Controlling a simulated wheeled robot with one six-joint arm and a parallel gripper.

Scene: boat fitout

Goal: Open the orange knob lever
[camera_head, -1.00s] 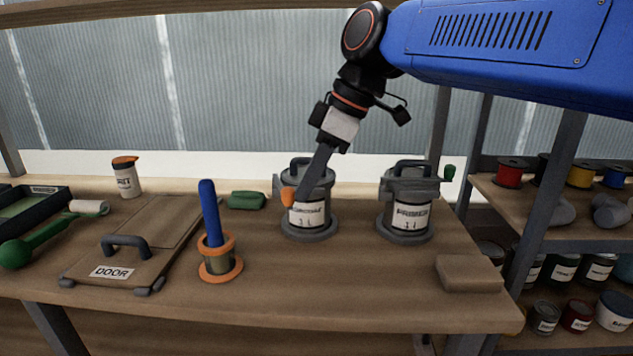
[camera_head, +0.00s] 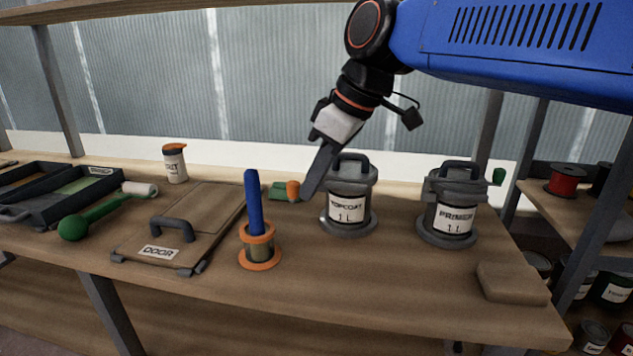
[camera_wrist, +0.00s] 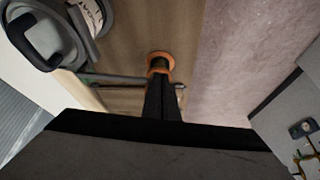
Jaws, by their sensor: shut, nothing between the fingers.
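The orange knob (camera_head: 293,191) shows left of the grey-lidded TOPCOAT can (camera_head: 347,208), clear of the can's side in the head view. The lever arm between knob and can is hidden by my fingers. My gripper (camera_head: 307,195) is shut and empty, pointing down and left. Its fingertips appear right beside the knob, on the can side; I cannot tell whether they touch. In the wrist view, the closed dark fingers (camera_wrist: 164,100) point towards an orange ring, and the can lid (camera_wrist: 45,35) is at the upper left. I cannot make out the knob there.
A PRIMER can (camera_head: 452,210) with a green knob (camera_head: 498,176) stands to the right. A blue-handled tool (camera_head: 253,200) stands in an orange-rimmed holder (camera_head: 260,264), front left. A DOOR panel (camera_head: 200,210) lies left. A brown block (camera_head: 512,283) sits front right. The bench front is mostly clear.

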